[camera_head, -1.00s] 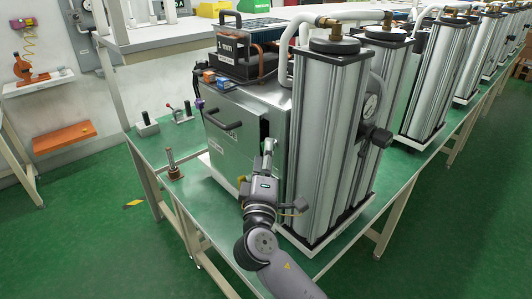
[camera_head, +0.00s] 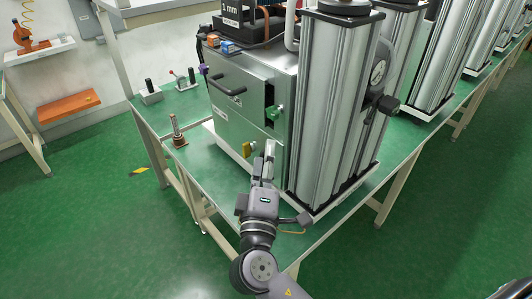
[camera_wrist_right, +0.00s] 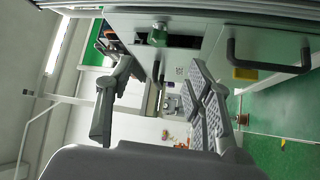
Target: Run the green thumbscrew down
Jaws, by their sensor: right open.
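The green thumbscrew (camera_head: 274,112) sits at a dark slot high on the right face of the grey metal cabinet (camera_head: 228,101). In the right wrist view the green thumbscrew (camera_wrist_right: 157,36) shows near the top, by the same slot. My right gripper (camera_head: 267,152) is below the thumbscrew and apart from it, in front of the cabinet face. In the right wrist view its two fingers (camera_wrist_right: 162,100) are spread wide with nothing between them. My left gripper is not in view.
Tall silver columns (camera_head: 332,110) stand close on the right. A small metal post on a brown base (camera_head: 178,134) stands on the green bench top (camera_head: 190,153), left of the cabinet.

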